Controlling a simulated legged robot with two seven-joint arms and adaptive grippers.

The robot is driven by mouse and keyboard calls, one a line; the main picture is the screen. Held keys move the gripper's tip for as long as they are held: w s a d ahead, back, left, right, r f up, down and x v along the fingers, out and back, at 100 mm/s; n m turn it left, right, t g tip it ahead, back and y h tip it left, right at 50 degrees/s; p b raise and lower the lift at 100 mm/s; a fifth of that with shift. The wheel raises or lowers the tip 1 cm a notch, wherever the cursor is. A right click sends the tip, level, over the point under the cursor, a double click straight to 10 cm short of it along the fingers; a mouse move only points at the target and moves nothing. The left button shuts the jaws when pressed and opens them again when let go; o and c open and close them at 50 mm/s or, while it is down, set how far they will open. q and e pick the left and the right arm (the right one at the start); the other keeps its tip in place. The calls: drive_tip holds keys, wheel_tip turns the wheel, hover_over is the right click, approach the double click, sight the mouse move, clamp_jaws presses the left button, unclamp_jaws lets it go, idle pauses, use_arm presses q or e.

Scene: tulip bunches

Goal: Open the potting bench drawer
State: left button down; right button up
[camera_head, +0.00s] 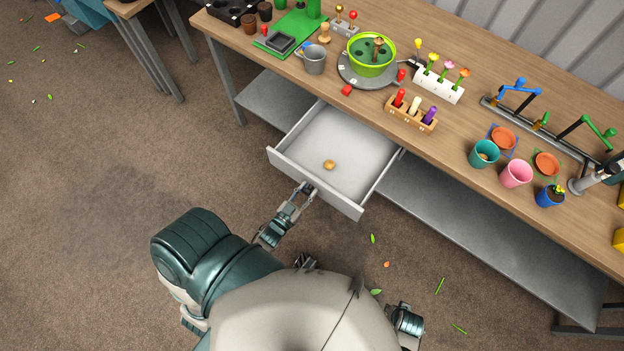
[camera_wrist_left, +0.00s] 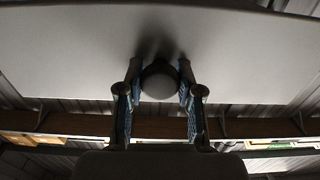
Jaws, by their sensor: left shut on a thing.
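The potting bench drawer (camera_head: 340,133) is pulled out from under the bench top, and its light grey inside shows. A small tan round thing (camera_head: 329,164) lies on its floor. My left gripper (camera_head: 304,189) is at the middle of the drawer's front face (camera_head: 338,198). In the left wrist view, the fingers of my left gripper (camera_wrist_left: 159,90) are shut on the round knob (camera_wrist_left: 160,82) of the drawer front (camera_wrist_left: 75,55). In the head view the knob is hidden by the fingers.
The wooden bench top (camera_head: 400,38) holds a green bowl (camera_head: 371,54) on a grey disc, a grey mug (camera_head: 314,60), a holder with coloured pegs (camera_head: 411,114) and several pots. A grey lower shelf (camera_head: 480,225) runs under the bench. The floor before the drawer has scattered leaves.

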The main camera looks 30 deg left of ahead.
use_arm(q)
drive_tip(key=shift+s+r, duration=0.1)
drive_tip(key=shift+s, duration=0.15)
drive_tip(key=c, duration=0.7)
unclamp_jaws()
drive_tip(key=shift+c, duration=0.2)
drive_tip(key=shift+s, duration=0.15)
drive_tip(key=shift+s, duration=0.35)
drive_tip(key=s, duration=1.1)
drive_tip(key=shift+a, duration=0.25)
